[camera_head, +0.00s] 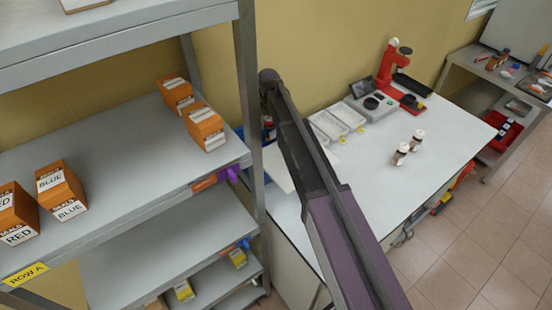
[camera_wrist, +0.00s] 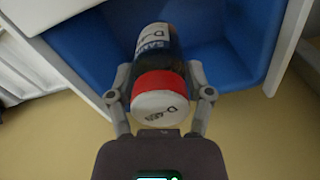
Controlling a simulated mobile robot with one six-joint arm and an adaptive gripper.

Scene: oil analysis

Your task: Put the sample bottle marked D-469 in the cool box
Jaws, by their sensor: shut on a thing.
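In the wrist view, my gripper (camera_wrist: 160,88) is shut on a sample bottle (camera_wrist: 155,42) with a dark body, a red band and a pale cap. The cap faces the camera and carries lettering that looks like D-469, though it is small and turned. The bottle is in front of a blue open container (camera_wrist: 228,62) with a pale rim, which may be the cool box. I cannot tell how far the bottle's far end is from the container's floor. In the head view, my gripper and the held bottle are hidden.
In the head view, two other bottles (camera_head: 400,153) stand on the white bench (camera_head: 370,200), near white trays (camera_head: 337,122) and a red instrument (camera_head: 388,68). A grey shelf rack (camera_head: 110,140) with orange boxes (camera_head: 62,190) is at the left.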

